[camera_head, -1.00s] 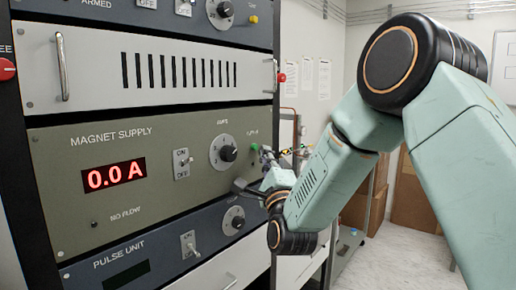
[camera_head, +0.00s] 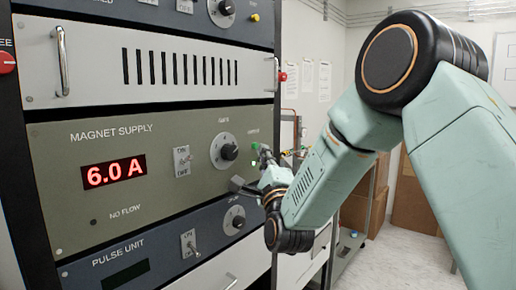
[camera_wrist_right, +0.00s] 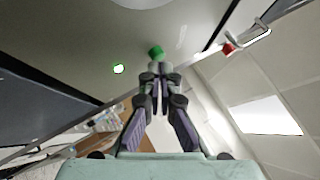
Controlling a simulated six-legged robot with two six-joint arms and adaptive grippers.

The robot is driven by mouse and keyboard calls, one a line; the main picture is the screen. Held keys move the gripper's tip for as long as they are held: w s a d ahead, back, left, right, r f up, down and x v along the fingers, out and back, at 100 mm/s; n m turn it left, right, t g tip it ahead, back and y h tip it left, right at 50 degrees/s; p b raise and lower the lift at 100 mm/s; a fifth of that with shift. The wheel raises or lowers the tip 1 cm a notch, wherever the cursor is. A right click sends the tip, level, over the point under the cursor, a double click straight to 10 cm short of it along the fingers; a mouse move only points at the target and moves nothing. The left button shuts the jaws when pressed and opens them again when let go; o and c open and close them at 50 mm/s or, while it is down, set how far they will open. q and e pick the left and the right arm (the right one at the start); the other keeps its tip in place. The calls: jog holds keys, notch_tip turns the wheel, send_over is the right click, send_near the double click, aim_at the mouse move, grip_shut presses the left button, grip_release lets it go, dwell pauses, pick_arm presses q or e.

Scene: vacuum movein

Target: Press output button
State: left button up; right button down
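The magnet supply panel (camera_head: 70,190) has a red display (camera_head: 113,171) that reads 6.0 A. A green output button (camera_head: 255,147) sits at the panel's right side, and it also shows in the right wrist view (camera_wrist_right: 156,52). My left gripper is not in view.
A toggle switch (camera_head: 182,160) and an amps knob (camera_head: 229,152) are left of the button. The pulse unit panel (camera_head: 150,250) lies below. A vented panel with handles (camera_head: 62,62) is above. A red button (camera_head: 282,76) is at its right edge.

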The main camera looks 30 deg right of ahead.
jog(key=shift+s+d+r, duration=0.1)
jog(key=shift+s, duration=0.25)
jog(key=s+d, duration=0.2)
jog(key=s, duration=0.3)
jog(key=shift+s+d, duration=0.2)
jog(key=shift+s, duration=0.05)
dwell(0.4)
jog(key=shift+a, duration=0.1)
dwell(0.5)
